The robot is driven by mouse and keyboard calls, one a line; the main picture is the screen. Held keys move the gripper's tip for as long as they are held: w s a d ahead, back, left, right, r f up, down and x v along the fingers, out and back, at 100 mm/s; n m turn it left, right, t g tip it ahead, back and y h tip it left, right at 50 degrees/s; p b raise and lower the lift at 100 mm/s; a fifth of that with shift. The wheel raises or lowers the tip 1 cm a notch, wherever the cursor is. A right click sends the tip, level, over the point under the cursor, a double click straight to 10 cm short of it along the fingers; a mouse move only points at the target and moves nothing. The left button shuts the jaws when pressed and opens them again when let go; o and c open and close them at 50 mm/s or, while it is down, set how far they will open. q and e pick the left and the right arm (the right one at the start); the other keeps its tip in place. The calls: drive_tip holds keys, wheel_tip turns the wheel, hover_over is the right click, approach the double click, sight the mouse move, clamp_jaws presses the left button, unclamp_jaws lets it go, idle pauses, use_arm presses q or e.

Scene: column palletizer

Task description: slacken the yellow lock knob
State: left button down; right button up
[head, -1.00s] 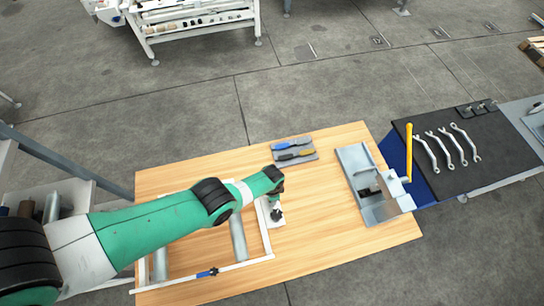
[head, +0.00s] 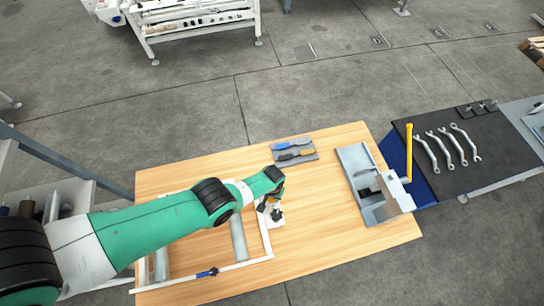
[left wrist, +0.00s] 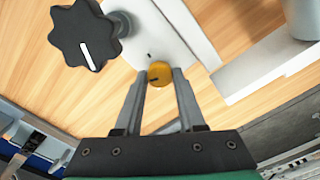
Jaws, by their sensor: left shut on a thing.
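The yellow lock knob (left wrist: 160,74) shows in the left wrist view as a small round knob with a dark mark on its face. It sits at the edge of a white plate (left wrist: 168,36). My left gripper (left wrist: 161,80) has its two fingers on either side of the knob and is shut on it. In the head view my left gripper (head: 268,204) is over the white plate at the right side of the white frame, and the arm mostly hides the knob. A black star-shaped knob (left wrist: 86,36) is beside it. My right gripper is not in view.
The white frame (head: 262,232) lies on the wooden table (head: 310,225). A metal fixture (head: 352,165) stands to the right, near a yellow lever (head: 409,150). Wrenches (head: 441,148) lie on a black mat.

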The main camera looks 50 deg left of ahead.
use_arm(q)
drive_tip(key=shift+n, duration=1.9)
drive_tip(key=c, duration=0.5)
unclamp_jaws()
